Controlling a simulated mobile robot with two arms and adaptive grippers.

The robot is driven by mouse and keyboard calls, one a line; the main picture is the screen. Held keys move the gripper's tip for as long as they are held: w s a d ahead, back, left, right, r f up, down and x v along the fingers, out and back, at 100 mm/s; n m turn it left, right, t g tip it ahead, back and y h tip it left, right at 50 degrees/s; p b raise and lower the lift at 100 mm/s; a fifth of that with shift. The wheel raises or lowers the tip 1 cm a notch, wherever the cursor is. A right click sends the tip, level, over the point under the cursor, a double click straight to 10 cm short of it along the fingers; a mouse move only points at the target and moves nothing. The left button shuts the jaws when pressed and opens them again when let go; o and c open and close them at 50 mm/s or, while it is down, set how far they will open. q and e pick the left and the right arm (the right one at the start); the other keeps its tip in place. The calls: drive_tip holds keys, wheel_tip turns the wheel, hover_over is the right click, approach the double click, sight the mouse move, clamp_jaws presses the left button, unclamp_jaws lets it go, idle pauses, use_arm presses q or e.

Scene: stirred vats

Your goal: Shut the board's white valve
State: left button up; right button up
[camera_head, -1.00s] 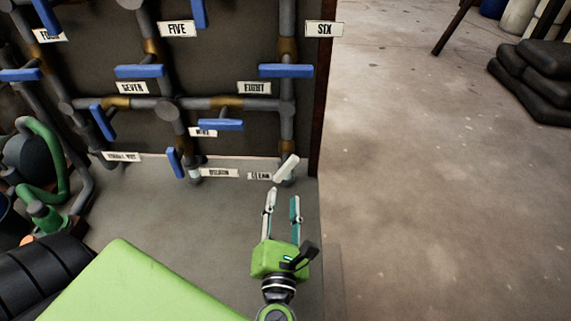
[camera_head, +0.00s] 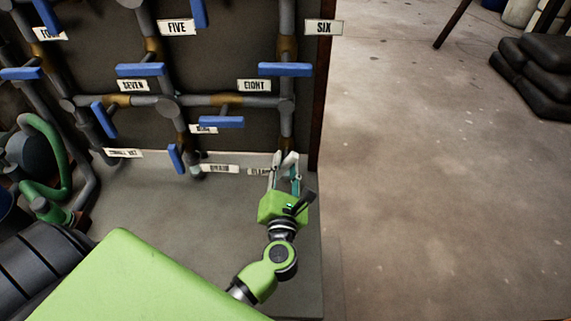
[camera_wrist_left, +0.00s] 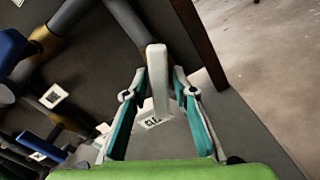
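The white valve handle (camera_head: 289,161) is at the bottom right of the pipe board, above the label that seems to read CLEAN (camera_head: 258,171). In the left wrist view the white handle (camera_wrist_left: 158,85) stands between the two fingers of my left gripper (camera_wrist_left: 159,78). The fingers are apart, one on each side of it, with a narrow gap visible at least on the right. In the head view my left gripper (camera_head: 285,166) is at the handle and partly hides it. My right gripper is not in view.
Several blue valve handles sit on the board, the nearest being the one at the lower middle (camera_head: 221,122). The board's dark right edge post (camera_head: 318,90) is close to the white valve. Open floor (camera_head: 430,190) lies to the right, with dark sacks (camera_head: 537,75) farther off.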

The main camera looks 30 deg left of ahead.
use_arm(q)
clamp_jaws()
drive_tip(key=shift+r+m+p, duration=0.15)
drive_tip(key=shift+m+p, duration=0.35)
drive_tip(key=shift+p, duration=0.15)
drive_tip(key=m+p, duration=0.3)
drive_tip(key=shift+r, duration=0.1)
drive_tip(key=m+p, duration=0.3)
drive_tip(key=shift+m, duration=0.4)
drive_tip(key=shift+f+m+p, duration=0.15)
drive_tip(key=shift+m+p, duration=0.5)
drive_tip(key=shift+m, duration=0.4)
drive_tip(key=shift+f+m+p, duration=0.1)
drive_tip(key=shift+m+p, duration=0.55)
drive_tip(key=shift+m, duration=0.4)
